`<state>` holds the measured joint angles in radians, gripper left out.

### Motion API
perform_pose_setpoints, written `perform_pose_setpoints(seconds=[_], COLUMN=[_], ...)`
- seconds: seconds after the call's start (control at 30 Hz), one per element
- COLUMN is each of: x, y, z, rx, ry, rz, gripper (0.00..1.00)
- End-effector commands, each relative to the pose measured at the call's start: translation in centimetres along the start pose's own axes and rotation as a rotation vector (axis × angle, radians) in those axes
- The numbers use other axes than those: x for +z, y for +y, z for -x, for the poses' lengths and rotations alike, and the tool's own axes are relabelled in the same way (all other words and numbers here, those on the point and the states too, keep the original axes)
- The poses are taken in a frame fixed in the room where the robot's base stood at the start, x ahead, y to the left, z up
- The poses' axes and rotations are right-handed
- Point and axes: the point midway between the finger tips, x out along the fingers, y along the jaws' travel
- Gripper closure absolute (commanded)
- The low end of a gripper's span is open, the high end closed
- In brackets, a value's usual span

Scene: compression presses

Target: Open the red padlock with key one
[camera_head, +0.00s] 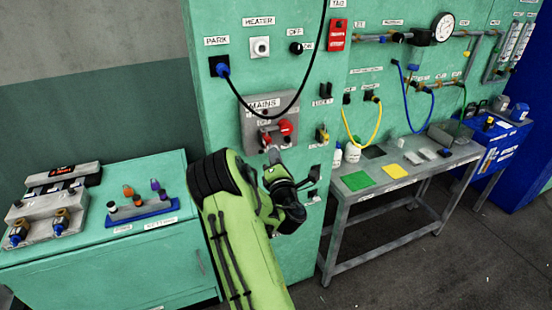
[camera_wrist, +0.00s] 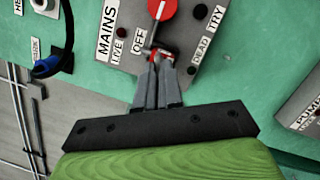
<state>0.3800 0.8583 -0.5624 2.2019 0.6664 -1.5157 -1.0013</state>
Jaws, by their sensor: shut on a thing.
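The red padlock (camera_wrist: 151,57) hangs at the lower end of a dark shackle below the red round switch knob (camera_wrist: 163,9) on the grey MAINS plate. Only thin red edges of it show around my fingertips in the wrist view. My gripper (camera_wrist: 158,64) is shut, its two grey fingers close together at the padlock's underside. What it grips, apparently key one, is hidden between the fingers. In the head view my gripper (camera_head: 272,150) is in front of the plate's lower part, just below the red switch (camera_head: 283,129).
A black cable (camera_head: 277,114) loops from the PARK socket across the panel near the plate. Yellow-and-black items (camera_head: 322,135) hang right of the plate. A green cabinet (camera_head: 112,262) with fittings stands left; a metal bench (camera_head: 345,208) stands right.

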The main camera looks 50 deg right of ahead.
Motion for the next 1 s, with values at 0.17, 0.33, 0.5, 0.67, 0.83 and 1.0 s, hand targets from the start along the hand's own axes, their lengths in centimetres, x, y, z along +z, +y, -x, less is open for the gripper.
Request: perform_pose_setpoints(seconds=[0.17,0.33,0.5,0.67,0.83,1.0], x=[-0.1,-0.2,-0.3,-0.4,-0.5,-0.5], y=[0.1,0.0,0.1,0.0,0.0,0.0], z=[-0.5,-0.9,-1.3,-1.6,-1.8,-1.8], rx=[-0.001,-0.001,0.000,-0.001,-0.001,-0.001], ry=[0.000,0.000,0.001,0.001,0.000,0.000], rz=[0.000,0.001,0.000,0.000,0.000,0.000], gripper=[1.00,1.00,1.00,1.00,0.80,0.64])
